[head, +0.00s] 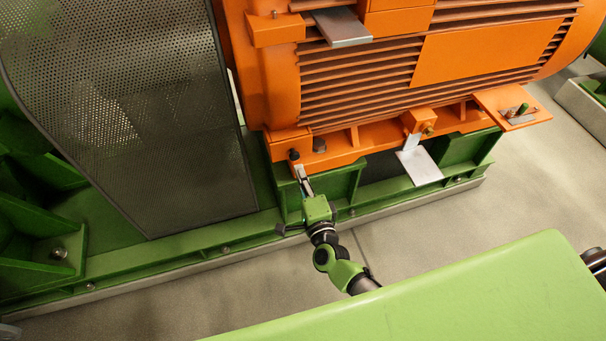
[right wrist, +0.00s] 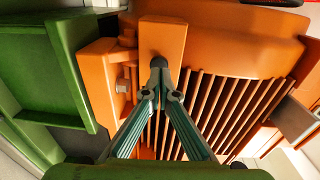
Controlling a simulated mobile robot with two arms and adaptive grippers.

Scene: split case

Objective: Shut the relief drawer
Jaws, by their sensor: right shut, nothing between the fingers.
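A grey metal plate (head: 420,167) sticks out low at the front of the orange motor (head: 490,50), under a small orange block with a brass fitting. It may be the relief drawer; no label is readable. My right gripper (head: 299,170) is left of this plate, by the motor's front left foot (head: 300,143), and is shut and empty. In the right wrist view its closed fingertips (right wrist: 159,80) point at a dark round end on an orange block (right wrist: 163,42). I cannot tell whether they touch it. My left gripper is not in view.
Another grey plate (head: 341,27) sticks out higher on the motor. A perforated guard (head: 130,110) stands left, on the green base frame (head: 170,246). Concrete floor (head: 440,215) is clear in front.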

